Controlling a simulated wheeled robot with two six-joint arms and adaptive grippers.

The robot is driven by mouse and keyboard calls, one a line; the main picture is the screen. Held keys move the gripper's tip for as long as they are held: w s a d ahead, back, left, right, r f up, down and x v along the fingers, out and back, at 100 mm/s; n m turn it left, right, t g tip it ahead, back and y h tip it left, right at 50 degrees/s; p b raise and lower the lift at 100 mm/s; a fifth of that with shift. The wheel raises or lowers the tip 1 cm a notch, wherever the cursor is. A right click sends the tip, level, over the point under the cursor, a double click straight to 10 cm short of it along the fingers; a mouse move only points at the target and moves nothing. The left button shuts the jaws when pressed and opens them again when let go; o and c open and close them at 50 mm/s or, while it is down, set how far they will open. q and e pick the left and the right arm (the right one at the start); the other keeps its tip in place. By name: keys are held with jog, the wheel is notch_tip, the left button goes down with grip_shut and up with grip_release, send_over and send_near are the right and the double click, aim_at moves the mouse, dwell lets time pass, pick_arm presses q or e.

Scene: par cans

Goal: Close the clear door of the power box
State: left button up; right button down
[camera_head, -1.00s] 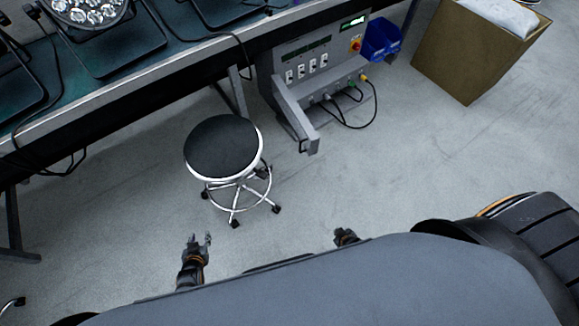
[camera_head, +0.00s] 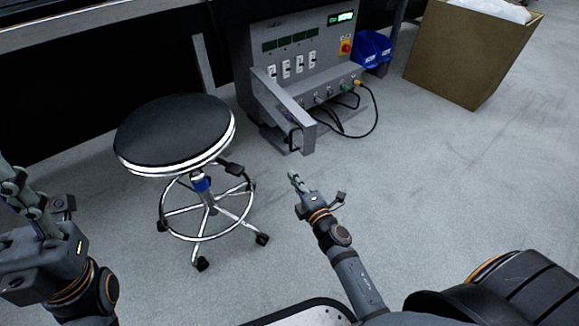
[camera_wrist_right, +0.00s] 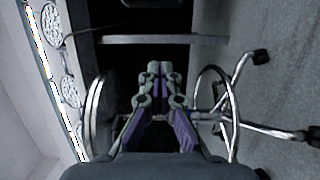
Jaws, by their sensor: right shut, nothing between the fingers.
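The grey power box (camera_head: 287,40) stands at the back, with white switches, a lit green display and a red knob on its front. Its door (camera_head: 282,103) stands open, swung out toward me from the left side; its grey frame shows edge-on, and its clear pane is hard to make out. My right gripper (camera_head: 295,180) is shut and empty, apart from the door and in front of it. The right wrist view shows its fingers (camera_wrist_right: 158,95) together. My left gripper (camera_head: 25,200) is at the left edge, partly cut off; its jaw state is unclear.
A black-topped stool (camera_head: 175,135) with a chrome wheeled base stands left of the door. Cables hang from the lower front of the box. A blue bin (camera_head: 372,50) and a brown carton (camera_head: 465,55) are to the right. Floor around my right gripper is clear.

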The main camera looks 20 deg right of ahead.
jog(key=w+d, duration=0.2)
jog(key=w, duration=0.9)
jog(key=shift+w+d+b, duration=0.2)
jog(key=shift+d+b, duration=0.05)
jog(key=shift+b, duration=0.05)
